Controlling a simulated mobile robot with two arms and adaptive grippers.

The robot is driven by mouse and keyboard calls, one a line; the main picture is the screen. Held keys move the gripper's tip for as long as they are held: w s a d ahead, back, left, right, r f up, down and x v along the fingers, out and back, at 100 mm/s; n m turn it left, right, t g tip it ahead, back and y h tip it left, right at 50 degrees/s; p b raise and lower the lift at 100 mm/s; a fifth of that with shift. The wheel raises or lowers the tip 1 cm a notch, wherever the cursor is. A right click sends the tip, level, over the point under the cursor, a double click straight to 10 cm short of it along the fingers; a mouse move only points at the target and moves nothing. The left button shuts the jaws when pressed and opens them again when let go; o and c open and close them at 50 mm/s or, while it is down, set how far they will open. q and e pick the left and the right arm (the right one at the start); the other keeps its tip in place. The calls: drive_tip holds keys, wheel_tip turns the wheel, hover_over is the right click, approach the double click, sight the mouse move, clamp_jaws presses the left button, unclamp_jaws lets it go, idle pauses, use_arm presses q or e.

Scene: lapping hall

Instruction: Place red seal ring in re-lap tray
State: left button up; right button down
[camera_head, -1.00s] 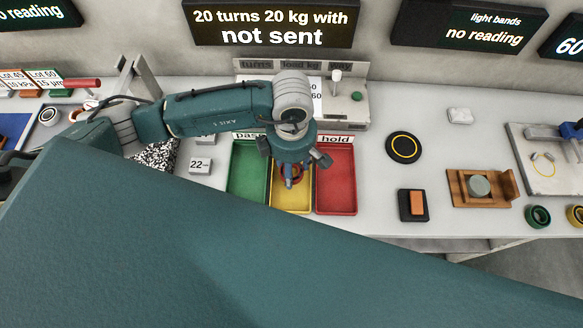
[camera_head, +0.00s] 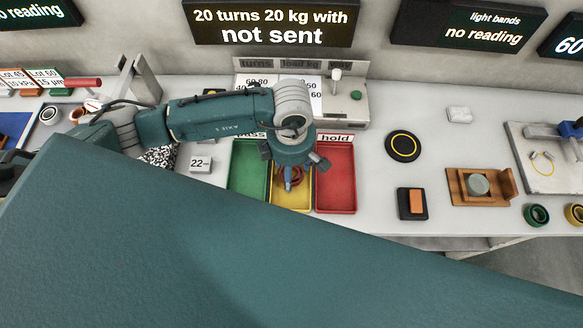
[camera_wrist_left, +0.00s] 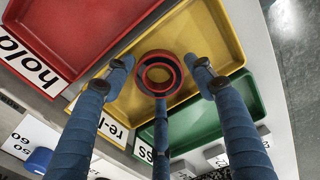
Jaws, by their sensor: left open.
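The red seal ring (camera_wrist_left: 146,73) lies in the yellow re-lap tray (camera_wrist_left: 200,34). In the head view, a little of the ring shows beside my gripper finger, over the yellow tray (camera_head: 290,204). My left gripper (camera_wrist_left: 158,77) is open, with two fingers apart on either side of the ring and a third finger pointing at it from below in the wrist view. No finger visibly grips the ring. In the head view, my left gripper (camera_head: 289,183) points down over the yellow tray and hides part of it. My right gripper is not in view.
The green pass tray (camera_head: 247,185) and red hold tray (camera_head: 336,185) flank the yellow one. A press-like unit (camera_head: 345,105) stands behind. To the right are a black disc (camera_head: 403,146), an orange block on a black pad (camera_head: 412,204) and a wooden fixture (camera_head: 482,187).

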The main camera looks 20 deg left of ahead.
use_arm(q)
wheel_tip(320, 180, up, 12)
drive_tip(key=b, duration=0.3)
idle(0.6)
idle(0.7)
